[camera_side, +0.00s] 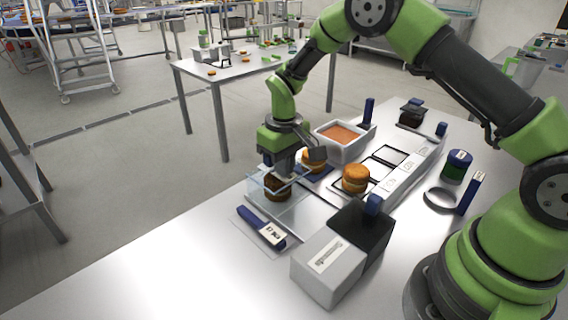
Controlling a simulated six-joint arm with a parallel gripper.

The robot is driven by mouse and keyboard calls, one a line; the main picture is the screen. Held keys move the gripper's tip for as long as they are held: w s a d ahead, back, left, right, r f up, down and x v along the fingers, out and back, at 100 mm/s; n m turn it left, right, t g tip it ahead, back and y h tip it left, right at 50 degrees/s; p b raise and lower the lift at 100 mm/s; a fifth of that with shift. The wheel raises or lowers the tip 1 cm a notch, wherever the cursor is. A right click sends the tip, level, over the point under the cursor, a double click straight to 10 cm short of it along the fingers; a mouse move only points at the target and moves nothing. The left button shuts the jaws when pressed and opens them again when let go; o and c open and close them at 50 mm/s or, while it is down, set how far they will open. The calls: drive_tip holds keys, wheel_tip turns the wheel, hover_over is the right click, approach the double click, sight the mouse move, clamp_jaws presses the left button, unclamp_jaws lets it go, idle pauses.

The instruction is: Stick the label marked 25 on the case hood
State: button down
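A clear case hood (292,207) stands over a dark brown round (277,188) on the left of the work area. My gripper (284,170) points down at the top of the hood, right above the round. Whether it touches the hood, and whether its fingers are open or shut on something, is too small to tell. A white label with dark print (271,234) lies on a blue bar in front of the hood. Another pale label (328,256) is on the grey box at the front. I cannot read 25 on either.
A white tray with orange filling (341,135) stands at the back. A blue-and-green tub (457,166) and a dark ring (440,200) lie right. The table's front left (170,270) is clear.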

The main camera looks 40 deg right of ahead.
idle(0.4)
wheel_tip(320, 180, up, 8)
idle(0.9)
drive_tip(key=s+r+m+t+y, duration=0.1)
drive_tip(key=s+r+m+t, duration=0.15)
drive_tip(key=s+r, duration=0.95)
drive_tip(key=s+a+r+m+t+y, duration=0.1)
drive_tip(key=s+r+t, duration=0.3)
drive_tip(key=s, duration=0.8)
drive_tip(key=shift+a+t, duration=0.25)
drive_tip(key=shift+t, duration=0.1)
drive_tip(key=shift+m, duration=0.25)
